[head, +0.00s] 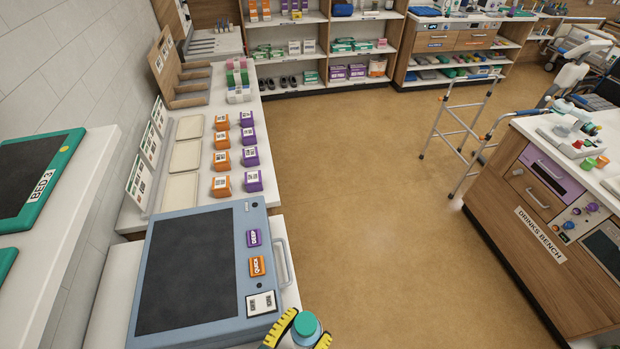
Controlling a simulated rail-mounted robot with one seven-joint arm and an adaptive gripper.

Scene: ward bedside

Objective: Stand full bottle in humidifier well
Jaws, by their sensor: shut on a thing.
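A pale bottle with a teal cap (306,324) shows at the bottom edge of the head view. My gripper (307,331), with yellow-and-black fingers, is shut around it. The bottle looks roughly upright, seen from above; its lower part is hidden by the picture edge. It is just below and right of the blue-grey machine's front corner. I cannot make out a humidifier well in this view.
The blue-grey machine (223,222) has a dark panel, DEEP and QUICK buttons and a side handle. Behind it are trays (179,191) and orange and purple boxes. The drinks bench (536,212) and a walking frame (458,120) stand right. The floor (370,200) between is clear.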

